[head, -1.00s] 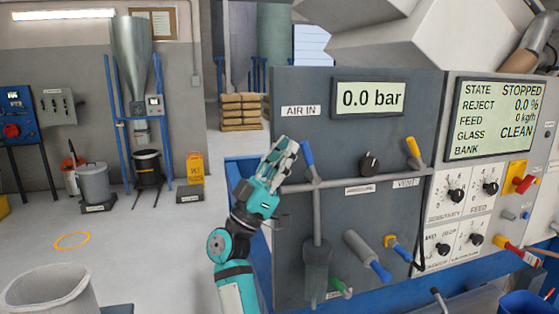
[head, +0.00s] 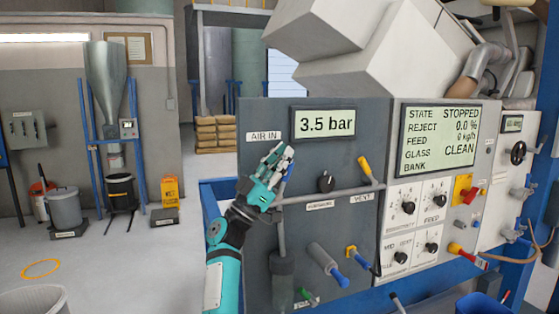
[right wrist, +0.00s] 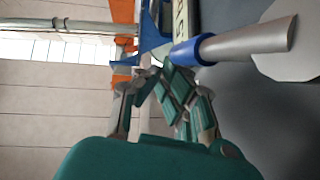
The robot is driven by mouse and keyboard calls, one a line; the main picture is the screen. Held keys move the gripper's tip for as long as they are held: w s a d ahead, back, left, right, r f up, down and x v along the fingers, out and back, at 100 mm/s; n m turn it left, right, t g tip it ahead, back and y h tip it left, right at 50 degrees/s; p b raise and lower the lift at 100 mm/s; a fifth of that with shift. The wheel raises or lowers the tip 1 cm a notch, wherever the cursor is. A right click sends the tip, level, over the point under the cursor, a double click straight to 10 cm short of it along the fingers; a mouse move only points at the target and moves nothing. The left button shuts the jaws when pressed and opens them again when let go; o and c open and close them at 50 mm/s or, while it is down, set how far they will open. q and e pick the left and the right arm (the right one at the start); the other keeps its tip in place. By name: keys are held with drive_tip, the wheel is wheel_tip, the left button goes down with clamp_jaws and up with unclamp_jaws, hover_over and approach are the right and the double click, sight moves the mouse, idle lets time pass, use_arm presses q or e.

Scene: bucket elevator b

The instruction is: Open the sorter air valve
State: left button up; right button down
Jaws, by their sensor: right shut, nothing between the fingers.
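The grey valve panel (head: 345,225) carries an AIR IN label (head: 264,136) and a pressure display (head: 324,123) reading 3.5 bar. My right gripper (head: 284,155) is shut and empty, in front of the panel below the AIR IN label. It covers most of the blue-handled air valve lever (head: 289,172); only a bit of blue shows beside the fingers. In the right wrist view, a blue grip on a grey stem (right wrist: 192,52) lies just beyond my closed fingers (right wrist: 165,90). Whether they touch it is unclear. My left gripper is not in view.
A black knob (head: 326,182) and a yellow VENT lever (head: 365,168) are to the right on the panel. The status screen (head: 440,140) reads STOPPED. Open floor (head: 110,260) lies to the left.

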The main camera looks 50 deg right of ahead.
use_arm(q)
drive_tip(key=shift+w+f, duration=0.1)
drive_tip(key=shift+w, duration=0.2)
use_arm(e)
drive_tip(key=shift+s+d+f, duration=0.1)
drive_tip(key=shift+s+d, duration=0.3)
drive_tip(key=shift+d, duration=0.3)
